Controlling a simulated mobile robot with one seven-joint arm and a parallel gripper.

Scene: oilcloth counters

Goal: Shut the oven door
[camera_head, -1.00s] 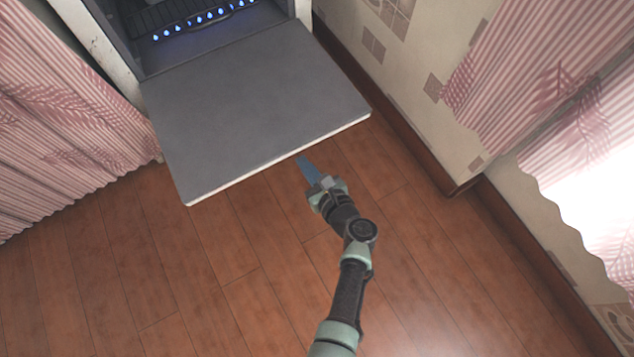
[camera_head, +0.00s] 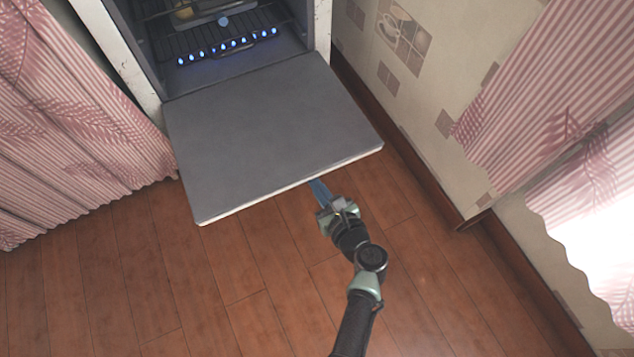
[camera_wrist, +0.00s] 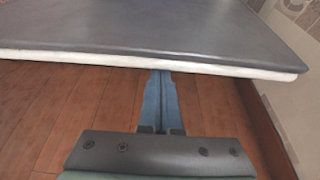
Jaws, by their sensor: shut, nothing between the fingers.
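The oven door (camera_head: 270,130) is folded down, roughly flat, in front of the oven (camera_head: 222,40). Its inner face is grey and its front edge is pale. In the wrist view the door (camera_wrist: 160,28) spans the top of the picture. My gripper (camera_head: 316,184) is at the door's front edge, right of its middle. Its blue fingers are shut with nothing between them. In the wrist view the fingertips (camera_wrist: 161,74) reach the pale edge, and their ends seem to pass under it. I cannot tell whether they touch the door.
Blue flames burn inside the oven beneath a rack with something yellowish (camera_head: 196,10) on it. A pink curtain (camera_head: 70,110) hangs at the left, and a papered wall (camera_head: 430,110) with another curtain (camera_head: 540,80) stands at the right. The wooden floor (camera_head: 200,290) is clear.

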